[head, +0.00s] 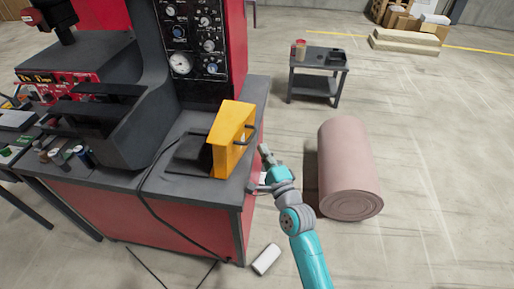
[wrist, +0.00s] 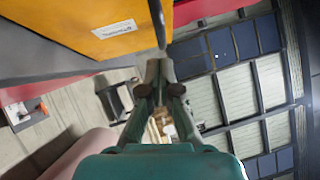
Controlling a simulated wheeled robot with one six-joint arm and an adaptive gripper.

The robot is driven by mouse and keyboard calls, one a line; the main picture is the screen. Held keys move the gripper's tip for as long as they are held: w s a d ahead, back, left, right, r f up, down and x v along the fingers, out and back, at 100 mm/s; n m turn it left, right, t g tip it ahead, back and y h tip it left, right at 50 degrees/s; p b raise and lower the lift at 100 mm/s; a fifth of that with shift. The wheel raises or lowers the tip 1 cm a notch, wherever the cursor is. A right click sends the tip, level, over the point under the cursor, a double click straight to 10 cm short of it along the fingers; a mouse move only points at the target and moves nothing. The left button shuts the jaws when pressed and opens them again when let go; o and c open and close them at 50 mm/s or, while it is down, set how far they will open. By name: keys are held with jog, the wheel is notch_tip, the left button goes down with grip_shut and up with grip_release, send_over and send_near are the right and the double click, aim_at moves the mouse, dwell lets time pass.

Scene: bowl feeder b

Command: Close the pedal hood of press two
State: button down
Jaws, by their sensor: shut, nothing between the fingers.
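The yellow pedal hood (head: 232,140) stands raised on the dark top of the press bench, with a dark pedal plate (head: 188,157) bare to its left. A dark bar handle (head: 245,133) sticks out from the hood's right side. My gripper (head: 265,152) is just right of the hood, past the bench edge. In the wrist view the gripper (wrist: 158,72) has its fingertips together and holds nothing. The yellow hood (wrist: 90,22) with a white label is at upper left there, and the handle (wrist: 158,22) lies beyond the tips. I cannot tell whether they touch.
The press (head: 180,75) with its gauge panel rises behind the hood. A large pink roll (head: 347,165) stands on the floor right of my arm. A small dark table (head: 317,75) stands farther back.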

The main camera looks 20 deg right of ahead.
aim_at(236, 141)
jog(key=shift+w+a+r, duration=0.35)
jog(key=shift+w+a, duration=0.45)
jog(key=shift+a, duration=0.05)
